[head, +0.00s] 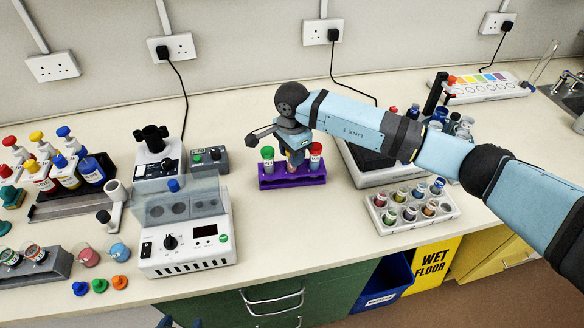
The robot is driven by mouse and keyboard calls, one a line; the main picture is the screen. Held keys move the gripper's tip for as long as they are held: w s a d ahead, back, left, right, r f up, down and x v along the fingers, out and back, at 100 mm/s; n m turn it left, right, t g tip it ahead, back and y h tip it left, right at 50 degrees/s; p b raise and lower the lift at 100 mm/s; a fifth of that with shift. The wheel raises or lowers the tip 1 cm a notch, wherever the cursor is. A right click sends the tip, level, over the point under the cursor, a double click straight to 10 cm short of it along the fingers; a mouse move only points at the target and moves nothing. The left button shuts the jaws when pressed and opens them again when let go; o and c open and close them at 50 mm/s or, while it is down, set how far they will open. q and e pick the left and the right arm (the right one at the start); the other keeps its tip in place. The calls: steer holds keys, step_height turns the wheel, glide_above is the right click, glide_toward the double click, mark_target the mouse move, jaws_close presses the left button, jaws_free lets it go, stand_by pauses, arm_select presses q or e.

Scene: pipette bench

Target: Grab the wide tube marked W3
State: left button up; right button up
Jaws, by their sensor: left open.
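A purple rack (292,182) stands mid-bench, holding a green-capped tube (267,158) and a red-capped tube (315,157). Between them, something partly hidden sits under my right gripper (292,150). The tubes' labels are too small to read, so I cannot tell which is W3. My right arm reaches in from the right, and its wrist is over the back of the rack. The arm hides its jaws, so I cannot tell whether they hold anything. My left gripper (180,323) barely shows at the bottom edge, its dark tips apart, empty and away from the rack.
A white device with a clear lid (188,240) stands left of the rack. A white tray (412,212) of small capped tubes is to the right. Bottles on a dark stand (70,200) and a grey tube rack (35,266) are at left. Bare bench lies before the purple rack.

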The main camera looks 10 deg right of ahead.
jaws_close()
steer(key=shift+r, duration=0.1)
